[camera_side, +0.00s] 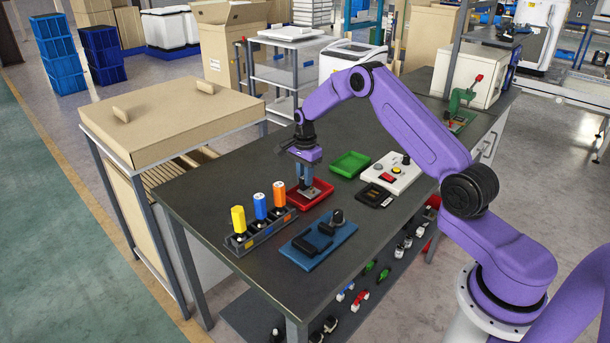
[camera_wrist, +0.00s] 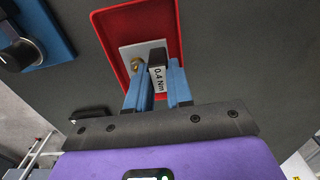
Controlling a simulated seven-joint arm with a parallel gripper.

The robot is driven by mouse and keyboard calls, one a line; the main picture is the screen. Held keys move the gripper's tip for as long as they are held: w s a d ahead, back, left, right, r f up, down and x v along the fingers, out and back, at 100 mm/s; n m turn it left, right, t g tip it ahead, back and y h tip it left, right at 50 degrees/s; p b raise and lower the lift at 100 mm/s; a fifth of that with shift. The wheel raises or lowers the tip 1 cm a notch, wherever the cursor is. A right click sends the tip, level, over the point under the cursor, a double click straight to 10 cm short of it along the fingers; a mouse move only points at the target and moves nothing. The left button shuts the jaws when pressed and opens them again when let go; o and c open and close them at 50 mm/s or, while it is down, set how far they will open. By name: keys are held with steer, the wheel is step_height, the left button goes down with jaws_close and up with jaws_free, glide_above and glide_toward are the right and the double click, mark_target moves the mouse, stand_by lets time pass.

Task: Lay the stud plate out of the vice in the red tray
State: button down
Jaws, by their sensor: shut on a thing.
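The stud plate (camera_wrist: 128,58) is a light grey plate with a brass stud and a dark upright block labelled "0.4 Nm". In the wrist view it is within the outline of the red tray (camera_wrist: 108,28); I cannot tell if it touches the floor. My gripper (camera_wrist: 158,82) is shut on the block, a blue finger on each side. In the side view my gripper (camera_side: 306,189) points down over the red tray (camera_side: 325,190), and the plate is mostly hidden. The black vice (camera_side: 318,234) on a blue base stands in front of the tray, with no plate visible in it.
A rack (camera_side: 262,231) with yellow, blue and orange cylinders stands left of the vice. A green tray (camera_side: 350,164) lies behind the red one. A white control box (camera_side: 394,173) with buttons is to the right.

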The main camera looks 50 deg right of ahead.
steer(key=shift+f, duration=0.45)
steer(key=c, duration=0.9)
jaws_free()
steer(key=shift+r, duration=3.55)
